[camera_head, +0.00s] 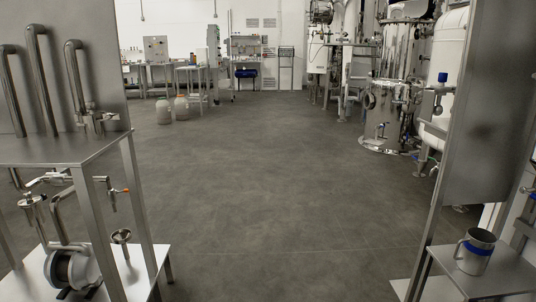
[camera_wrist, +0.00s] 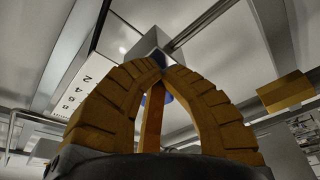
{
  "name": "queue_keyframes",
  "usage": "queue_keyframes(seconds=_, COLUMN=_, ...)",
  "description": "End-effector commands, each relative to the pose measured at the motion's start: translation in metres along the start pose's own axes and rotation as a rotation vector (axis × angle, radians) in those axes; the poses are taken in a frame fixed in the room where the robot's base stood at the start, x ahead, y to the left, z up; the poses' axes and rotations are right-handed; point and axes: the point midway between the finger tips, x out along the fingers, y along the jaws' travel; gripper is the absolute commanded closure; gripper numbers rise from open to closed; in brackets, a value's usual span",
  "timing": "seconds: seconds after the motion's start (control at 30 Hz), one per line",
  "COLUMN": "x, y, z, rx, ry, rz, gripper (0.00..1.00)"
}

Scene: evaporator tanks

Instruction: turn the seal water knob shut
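No knob in view is clearly marked as the seal water knob. In the head view, a small round handwheel (camera_head: 122,237) sits low on the left steel stand, near a pump-like round housing (camera_head: 72,268). An orange-tipped valve lever (camera_head: 125,190) hangs under that stand's shelf. A blue-topped valve (camera_head: 442,78) is at the right.
A steel stand with bent pipes (camera_head: 75,150) fills the left. A steel panel and shelf (camera_head: 490,280) with a metal jug (camera_head: 476,251) stand at the right. Shiny tanks (camera_head: 395,100) are at the back right. The grey floor (camera_head: 270,180) between is clear.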

Motion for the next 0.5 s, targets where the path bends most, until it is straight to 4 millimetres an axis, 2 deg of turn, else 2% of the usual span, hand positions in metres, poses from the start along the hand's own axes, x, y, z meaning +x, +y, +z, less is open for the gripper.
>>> queue_keyframes(seconds=0.5, x=0.0024, y=0.0067, z=-0.0083, rx=0.000, ry=0.010, rz=0.007, gripper=1.00)
